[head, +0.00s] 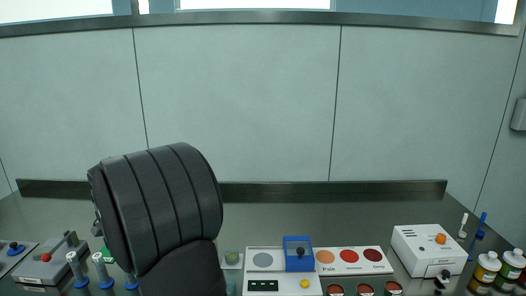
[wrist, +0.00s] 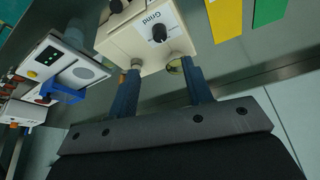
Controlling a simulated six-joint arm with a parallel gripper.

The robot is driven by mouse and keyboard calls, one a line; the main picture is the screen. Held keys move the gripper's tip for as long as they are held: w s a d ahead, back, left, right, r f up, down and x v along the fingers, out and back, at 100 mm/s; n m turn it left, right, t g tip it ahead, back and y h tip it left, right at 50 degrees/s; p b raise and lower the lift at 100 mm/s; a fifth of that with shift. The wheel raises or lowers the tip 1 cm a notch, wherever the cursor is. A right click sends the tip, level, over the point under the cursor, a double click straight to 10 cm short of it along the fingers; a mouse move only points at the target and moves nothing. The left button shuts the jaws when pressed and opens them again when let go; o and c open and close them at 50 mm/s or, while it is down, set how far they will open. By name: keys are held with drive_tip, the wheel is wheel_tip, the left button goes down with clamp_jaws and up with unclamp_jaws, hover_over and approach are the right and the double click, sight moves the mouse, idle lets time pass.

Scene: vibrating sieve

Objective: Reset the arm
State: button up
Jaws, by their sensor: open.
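My gripper (wrist: 160,72) shows in the wrist view. Its two blue fingers are spread apart with nothing between them. Past the fingertips is a beige box marked "Grind" (wrist: 140,42) with a dark knob; I cannot tell whether the fingers touch it. In the head view my own black arm rises left of the middle and covers part of the bench; the gripper does not show there.
The steel bench (head: 370,205) is clear at the back. A white panel with a blue holder (head: 299,262), a colour chart (head: 349,270), a white box (head: 429,248) and bottles (head: 486,268) stand right of my arm. A grey device (head: 48,268) and small cylinders stand left. Yellow (wrist: 268,12) and green sheets lie nearby.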

drive_tip(key=x, duration=1.2)
drive_tip(key=shift+w+f, duration=0.15)
drive_tip(key=shift+w+n, duration=0.1)
drive_tip(key=shift+n, duration=0.2)
drive_tip(key=shift+d+n+y, duration=0.1)
drive_tip(key=shift+n+y, duration=0.2)
drive_tip(key=n+y, duration=0.1)
drive_tip(key=n, duration=0.3)
drive_tip(key=shift+d+n+y, duration=0.1)
drive_tip(key=shift+n+y, duration=0.2)
drive_tip(key=shift+y, duration=0.1)
drive_tip(key=shift+d+n+g+y, duration=0.1)
drive_tip(key=shift+n+g+y, duration=0.3)
drive_tip(key=shift+n, duration=1.15)
drive_tip(key=shift+n+g+y, duration=0.1)
drive_tip(key=shift+n+y, duration=0.5)
drive_tip(key=shift+n, duration=0.95)
drive_tip(key=shift+d+r, duration=0.2)
drive_tip(key=shift+r, duration=0.45)
drive_tip(key=shift+f, duration=0.1)
